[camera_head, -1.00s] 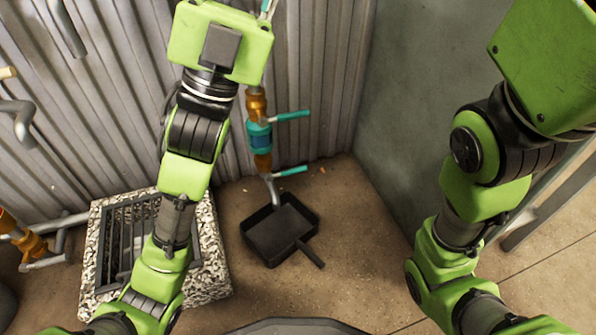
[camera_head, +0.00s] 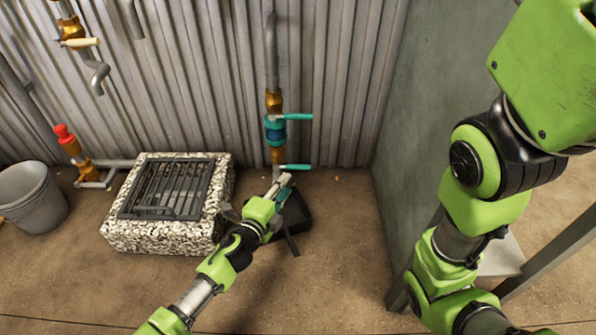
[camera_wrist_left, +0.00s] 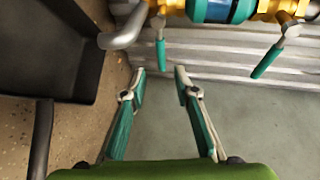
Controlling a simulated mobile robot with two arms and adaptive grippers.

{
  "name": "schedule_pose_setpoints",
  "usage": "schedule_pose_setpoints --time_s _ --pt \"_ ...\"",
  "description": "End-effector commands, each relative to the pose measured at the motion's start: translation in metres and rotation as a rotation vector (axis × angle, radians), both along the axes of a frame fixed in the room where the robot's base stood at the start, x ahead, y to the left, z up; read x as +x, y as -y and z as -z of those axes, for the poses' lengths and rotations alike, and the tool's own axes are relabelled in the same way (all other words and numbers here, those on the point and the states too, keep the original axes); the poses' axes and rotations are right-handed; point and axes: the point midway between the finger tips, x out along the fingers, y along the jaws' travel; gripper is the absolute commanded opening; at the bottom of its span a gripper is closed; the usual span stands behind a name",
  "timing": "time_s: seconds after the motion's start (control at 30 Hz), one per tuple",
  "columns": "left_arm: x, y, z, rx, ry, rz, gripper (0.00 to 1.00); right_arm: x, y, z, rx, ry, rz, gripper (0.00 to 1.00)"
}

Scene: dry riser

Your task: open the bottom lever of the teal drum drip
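The teal drum drip (camera_head: 275,131) is a vertical pipe with brass fittings and a teal drum on the corrugated wall. Its top lever (camera_head: 298,117) and bottom lever (camera_head: 295,167) are teal handles pointing right. My left gripper (camera_head: 286,181) is just below the bottom lever in the head view. In the left wrist view, my left gripper (camera_wrist_left: 160,74) is open and empty. The bottom lever (camera_wrist_left: 161,52) lies just ahead of the gap between its fingertips, and the top lever (camera_wrist_left: 267,61) is farther right. My right gripper is out of view.
A dark pan (camera_head: 296,217) sits on the floor below the outlet, partly hidden by my left gripper. It also fills the left of the wrist view (camera_wrist_left: 50,45). A grated stone drain (camera_head: 160,236) and a grey bucket (camera_head: 38,205) stand left. A grey wall (camera_head: 410,120) bounds the right.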

Motion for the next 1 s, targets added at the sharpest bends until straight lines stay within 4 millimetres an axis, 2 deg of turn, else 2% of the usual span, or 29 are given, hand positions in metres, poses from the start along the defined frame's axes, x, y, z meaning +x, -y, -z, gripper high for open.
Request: schedule_pose_setpoints --time_s 0.03,0.3,0.5,0.7,0.97,1.0 --pt "0.011 0.005 0.006 -0.002 0.005 0.000 0.28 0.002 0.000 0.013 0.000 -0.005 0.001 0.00" --pt "0.061 0.026 0.016 -0.004 0.003 0.000 0.28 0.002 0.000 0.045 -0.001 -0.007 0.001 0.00" --pt "0.086 0.037 0.020 -0.004 0.003 0.000 0.28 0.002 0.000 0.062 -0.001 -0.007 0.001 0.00" --pt "0.097 0.042 0.018 -0.006 0.002 0.001 0.28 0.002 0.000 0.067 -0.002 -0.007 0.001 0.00" --pt "0.097 0.042 0.018 -0.005 0.001 0.001 0.28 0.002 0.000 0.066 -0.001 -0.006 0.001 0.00" --pt "0.097 0.042 0.018 -0.005 0.001 0.001 0.23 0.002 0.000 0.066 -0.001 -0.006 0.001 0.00"
